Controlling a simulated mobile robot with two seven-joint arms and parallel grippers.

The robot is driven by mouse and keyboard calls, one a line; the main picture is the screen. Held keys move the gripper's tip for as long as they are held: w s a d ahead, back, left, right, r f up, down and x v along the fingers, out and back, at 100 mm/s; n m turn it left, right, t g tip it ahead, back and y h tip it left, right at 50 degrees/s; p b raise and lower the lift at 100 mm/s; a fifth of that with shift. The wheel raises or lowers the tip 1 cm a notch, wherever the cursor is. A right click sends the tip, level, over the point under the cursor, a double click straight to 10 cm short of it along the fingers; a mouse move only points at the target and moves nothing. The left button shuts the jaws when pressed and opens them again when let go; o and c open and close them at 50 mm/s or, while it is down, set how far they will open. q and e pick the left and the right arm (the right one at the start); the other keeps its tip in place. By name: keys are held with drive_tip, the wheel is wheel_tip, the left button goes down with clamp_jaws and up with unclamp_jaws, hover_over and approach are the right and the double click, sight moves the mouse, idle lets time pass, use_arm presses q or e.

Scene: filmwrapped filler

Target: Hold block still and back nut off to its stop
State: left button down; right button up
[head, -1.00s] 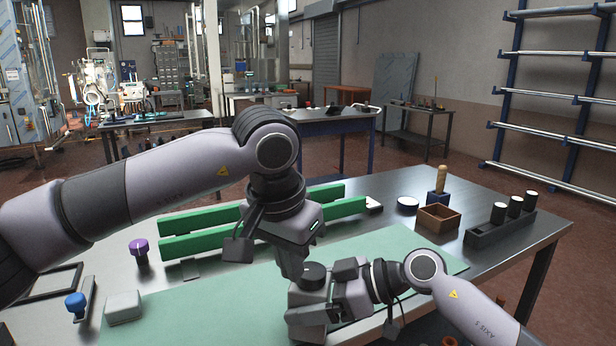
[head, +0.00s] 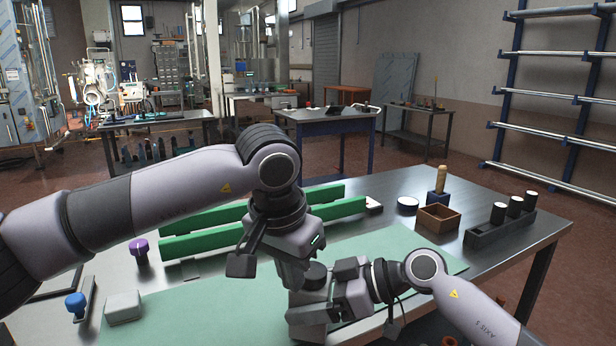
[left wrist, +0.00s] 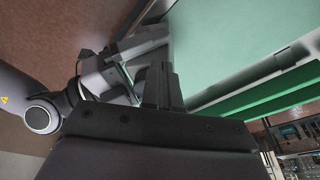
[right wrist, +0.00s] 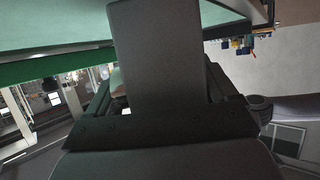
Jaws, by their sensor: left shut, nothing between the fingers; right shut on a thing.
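My right gripper (head: 312,306) is shut on a dark grey block (right wrist: 155,50), which fills the space between its fingers in the right wrist view. A dark round piece (head: 314,271) shows on top there in the head view; it looks like the nut, but its thread and stop cannot be made out. My left gripper (head: 295,280) points down just left of this round piece, shut and empty. Its fingers (left wrist: 160,85) are together in the left wrist view. Whether they touch the nut or block is hidden.
The grips are above a green mat (head: 190,311) on a metal table. Two green rails (head: 205,239) lie behind. A purple-topped knob (head: 139,247), a blue knob (head: 76,303) and a pale box (head: 123,307) stand left. A wooden box (head: 438,219) and a dark rack (head: 490,234) stand right.

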use_arm(q)
drive_tip(key=shift+s+d, duration=0.1)
drive_tip(key=shift+d, duration=0.2)
use_arm(e)
drive_tip(key=shift+s+a+r, duration=0.15)
drive_tip(key=shift+a+r, duration=0.05)
use_arm(q)
drive_tip(key=shift+s+d, duration=0.15)
drive_tip(key=shift+d, duration=0.1)
drive_tip(key=shift+s, duration=0.1)
idle(0.3)
drive_tip(key=w+v, duration=0.1)
drive_tip(key=v, duration=0.4)
drive_tip(key=shift+s+r, duration=0.3)
drive_tip(key=shift+r, duration=0.25)
use_arm(e)
drive_tip(key=shift+d, duration=0.15)
drive_tip(key=o, duration=1.1)
drive_tip(key=shift+c, duration=0.2)
